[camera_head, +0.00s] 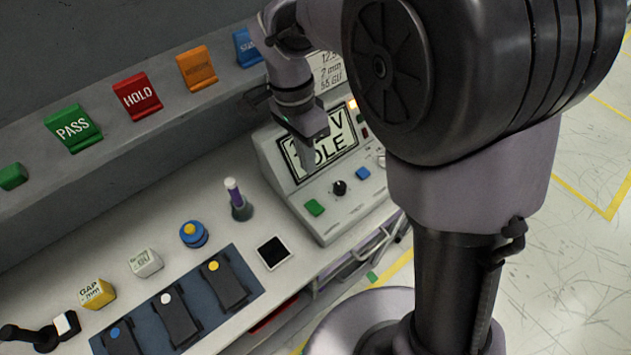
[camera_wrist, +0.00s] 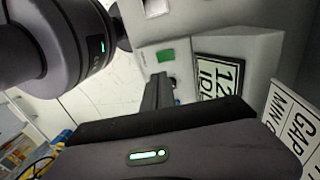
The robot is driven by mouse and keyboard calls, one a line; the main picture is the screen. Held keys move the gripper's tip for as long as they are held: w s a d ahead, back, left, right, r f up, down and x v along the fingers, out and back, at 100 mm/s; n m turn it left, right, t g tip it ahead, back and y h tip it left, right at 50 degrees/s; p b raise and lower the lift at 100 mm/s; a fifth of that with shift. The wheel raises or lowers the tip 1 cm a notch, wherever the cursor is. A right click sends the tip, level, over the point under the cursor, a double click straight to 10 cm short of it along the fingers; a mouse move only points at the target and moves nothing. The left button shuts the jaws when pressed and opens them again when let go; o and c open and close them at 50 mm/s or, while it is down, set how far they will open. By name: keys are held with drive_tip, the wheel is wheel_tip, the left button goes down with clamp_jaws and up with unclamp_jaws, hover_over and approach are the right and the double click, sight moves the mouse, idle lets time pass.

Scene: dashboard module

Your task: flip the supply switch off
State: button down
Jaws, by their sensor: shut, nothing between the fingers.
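The supply unit (camera_head: 270,150) is a grey box with a sloped front, standing on the bench in the head view. Its display (camera_head: 340,140) reads partly "V" and "IDLE". On its lower panel are a green button (camera_head: 314,207), a black knob (camera_head: 339,187) and a blue button (camera_head: 362,173). I cannot tell for sure which part is the supply switch. My gripper (camera_head: 308,160) points down in front of the display, shut and empty, covering part of it. In the wrist view the fingers (camera_wrist: 160,88) are near the green button (camera_wrist: 165,56) and the display (camera_wrist: 216,78).
Left on the bench are a flask with a purple neck (camera_head: 240,205), a blue-and-yellow button (camera_head: 193,233) and a dark mat (camera_head: 255,283) with several pedal-like blocks. The floor at right is clear.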

sight(318, 210)
drive_tip(key=f+b, duration=0.2)
drive_tip(key=f, duration=0.2)
drive_tip(key=s+d+f+b, duration=0.1)
drive_tip(key=f+b, duration=0.1)
drive_tip(key=f, duration=0.3)
drive_tip(key=f+b, duration=0.2)
drive_tip(key=f, duration=0.2)
drive_tip(key=shift+s+d+f, duration=0.25)
drive_tip(key=shift+s+f, duration=0.15)
